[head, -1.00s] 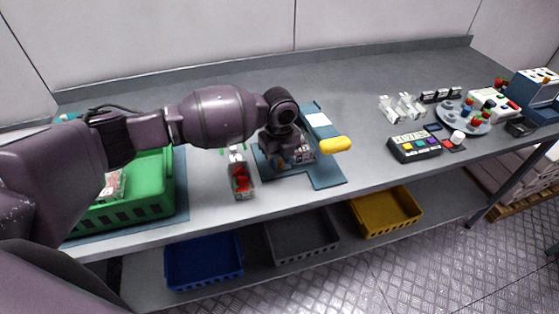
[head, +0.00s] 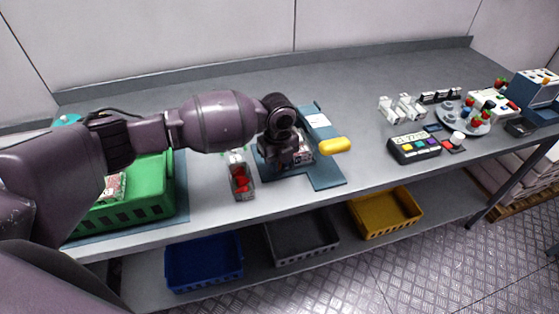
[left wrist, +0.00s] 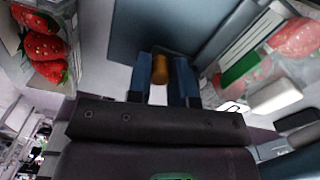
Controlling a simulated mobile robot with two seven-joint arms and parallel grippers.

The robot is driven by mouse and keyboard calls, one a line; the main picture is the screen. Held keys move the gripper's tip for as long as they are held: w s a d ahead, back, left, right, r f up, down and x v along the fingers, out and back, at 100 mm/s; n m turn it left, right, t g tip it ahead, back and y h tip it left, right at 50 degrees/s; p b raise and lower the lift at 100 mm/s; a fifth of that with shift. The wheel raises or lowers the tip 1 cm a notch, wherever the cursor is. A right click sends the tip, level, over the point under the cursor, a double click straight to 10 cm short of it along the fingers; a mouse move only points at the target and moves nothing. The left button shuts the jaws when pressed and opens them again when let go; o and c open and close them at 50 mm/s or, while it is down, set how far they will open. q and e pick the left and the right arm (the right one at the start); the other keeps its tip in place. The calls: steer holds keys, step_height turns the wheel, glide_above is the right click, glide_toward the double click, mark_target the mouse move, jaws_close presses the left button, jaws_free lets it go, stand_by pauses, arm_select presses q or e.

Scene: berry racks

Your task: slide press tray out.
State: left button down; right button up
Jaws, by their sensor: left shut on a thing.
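The press has a blue base plate (head: 326,176) and a thick yellow handle (head: 335,145) on the worktable. My left gripper (head: 288,163) is over the left part of the press and hides much of it, including most of the tray. In the left wrist view, the gripper (left wrist: 162,82) is shut on a small orange-yellow knob (left wrist: 160,68) between its fingers. A clear pack with red berries (left wrist: 292,42) sits on the press beside the gripper, partly hidden in the head view. My right gripper is not in view.
A green crate (head: 150,190) is further left. Bins are on the lower shelf. The table is clear behind the press.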

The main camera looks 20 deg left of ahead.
mark_target(262, 174)
arm_select(q)
steer(key=s+a+p, duration=0.2)
steer(key=a, duration=0.1)
steer(key=shift+s+a+r, duration=0.1)
steer(key=shift+a+r, duration=0.1)
steer(key=shift+a+f, duration=0.1)
steer(key=shift+f, duration=0.1)
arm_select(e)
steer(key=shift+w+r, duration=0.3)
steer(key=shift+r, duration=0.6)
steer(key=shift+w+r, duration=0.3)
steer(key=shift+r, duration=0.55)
arm_select(q)
steer(key=c, duration=1.3)
jaws_free()
steer(key=shift+s, duration=0.1)
steer(key=shift+a, duration=0.1)
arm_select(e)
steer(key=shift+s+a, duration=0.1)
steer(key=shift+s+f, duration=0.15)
